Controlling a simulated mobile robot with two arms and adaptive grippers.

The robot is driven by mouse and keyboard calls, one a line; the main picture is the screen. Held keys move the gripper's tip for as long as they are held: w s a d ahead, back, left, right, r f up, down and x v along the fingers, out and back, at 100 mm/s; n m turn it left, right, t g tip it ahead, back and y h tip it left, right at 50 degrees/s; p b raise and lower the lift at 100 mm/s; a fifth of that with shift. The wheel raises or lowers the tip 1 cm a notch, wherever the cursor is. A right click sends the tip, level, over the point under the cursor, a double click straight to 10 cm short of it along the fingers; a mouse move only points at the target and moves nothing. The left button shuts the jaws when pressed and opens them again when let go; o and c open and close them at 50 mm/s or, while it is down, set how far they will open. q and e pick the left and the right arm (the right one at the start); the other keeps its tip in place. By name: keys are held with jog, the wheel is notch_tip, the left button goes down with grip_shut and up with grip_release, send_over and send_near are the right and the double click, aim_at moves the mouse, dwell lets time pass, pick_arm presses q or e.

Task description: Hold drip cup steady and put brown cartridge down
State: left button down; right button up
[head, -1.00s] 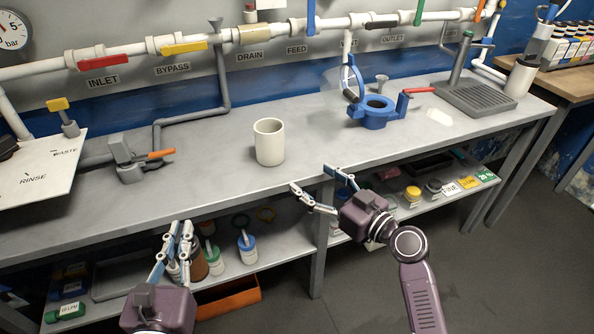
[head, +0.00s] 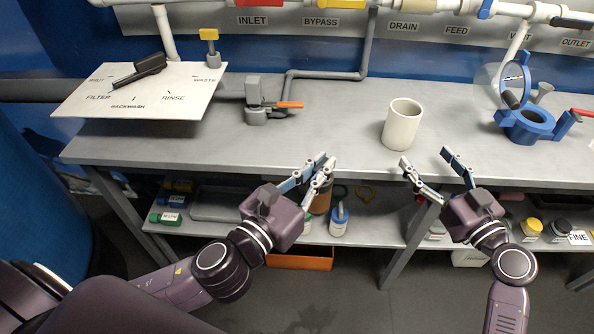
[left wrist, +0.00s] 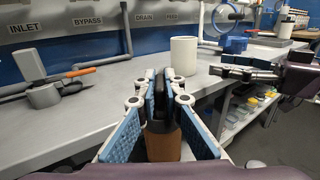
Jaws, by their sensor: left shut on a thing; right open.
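The drip cup, taken to be the cream cup (head: 403,124), stands upright on the grey bench; it also shows in the left wrist view (left wrist: 184,55). My left gripper (head: 325,163) is at the bench's front edge, left of the cup. It is shut on the brown cartridge (head: 322,200), which hangs below the fingers. In the left wrist view the cartridge (left wrist: 162,143) has a brown body and black top between the fingers. My right gripper (head: 425,158) is open and empty, in front of the cup and apart from it.
A blue clamp-like housing (head: 530,124) stands right of the cup. A grey valve with an orange handle (head: 265,108) and a white label board (head: 140,100) are to the left. The bench (head: 330,125) is clear between valve and cup. A lower shelf (head: 375,225) holds bottles.

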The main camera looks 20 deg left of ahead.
aim_at(400, 128)
pick_arm(q)
jog(key=shift+w+d+r+m+g+h, duration=1.45)
jog(key=shift+d+r+m+g+h, duration=2.8)
jog(key=shift+d+m+g+h, duration=2.4)
pick_arm(e)
jog(key=shift+w+a, duration=0.2)
jog(key=x, duration=1.1)
jog(key=shift+w+a, duration=0.15)
jog(key=shift+w, duration=0.05)
pick_arm(q)
jog(key=w+r+n+t+y, duration=0.2)
jog(key=w+r+n+t, duration=0.2)
jog(key=w+r, duration=1.2)
jog(key=w, duration=0.4)
jog(key=shift+a+t, duration=0.2)
jog(key=shift+t, duration=0.15)
